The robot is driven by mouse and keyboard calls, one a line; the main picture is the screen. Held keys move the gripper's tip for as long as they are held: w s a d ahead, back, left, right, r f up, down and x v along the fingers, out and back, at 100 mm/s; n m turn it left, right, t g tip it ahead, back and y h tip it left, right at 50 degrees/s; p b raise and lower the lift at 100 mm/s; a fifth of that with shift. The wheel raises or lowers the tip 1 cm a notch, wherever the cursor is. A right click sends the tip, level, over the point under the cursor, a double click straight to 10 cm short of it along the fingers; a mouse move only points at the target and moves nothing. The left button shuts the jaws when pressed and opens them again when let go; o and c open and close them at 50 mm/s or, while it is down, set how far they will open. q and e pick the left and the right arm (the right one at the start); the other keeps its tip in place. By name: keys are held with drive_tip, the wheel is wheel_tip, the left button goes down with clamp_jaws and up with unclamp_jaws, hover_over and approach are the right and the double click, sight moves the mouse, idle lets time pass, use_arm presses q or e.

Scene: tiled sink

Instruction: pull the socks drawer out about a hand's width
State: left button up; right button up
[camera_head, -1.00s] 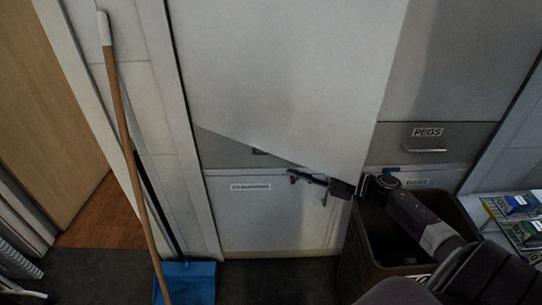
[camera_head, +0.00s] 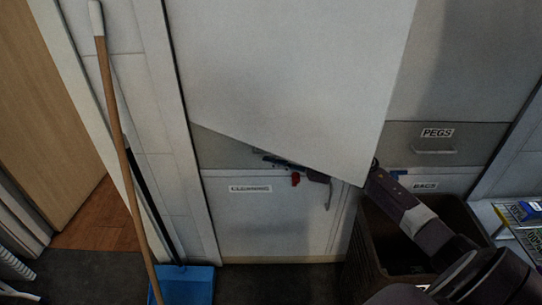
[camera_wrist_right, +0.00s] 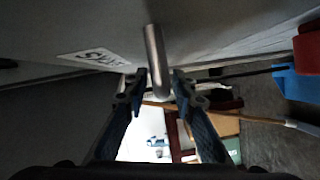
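A grey drawer front (camera_head: 222,148) shows under the slanted edge of a large white panel in the head view; most of it is hidden. In the right wrist view a metal bar handle (camera_wrist_right: 155,55) stands out from a grey front beside a tilted white label (camera_wrist_right: 95,58), whose lettering I cannot read surely. My right gripper (camera_wrist_right: 160,84) is open, with the handle between its fingers; contact is unclear. In the head view only the dark fingers of my right gripper (camera_head: 274,160) show past the panel, close below the drawer front. My left gripper is not in view.
The white panel (camera_head: 290,80) covers the upper middle. Below are a CLEANING front (camera_head: 270,220) and a small red thing (camera_head: 296,180). PEGS (camera_head: 435,133) and BAGS (camera_head: 425,187) fronts and a dark bin (camera_head: 385,235) stand right. A broom (camera_head: 125,160) and blue dustpan (camera_head: 187,283) stand left.

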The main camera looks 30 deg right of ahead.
drive_tip(key=shift+w+a, duration=0.15)
drive_tip(key=shift+w, duration=0.05)
clamp_jaws()
idle(0.4)
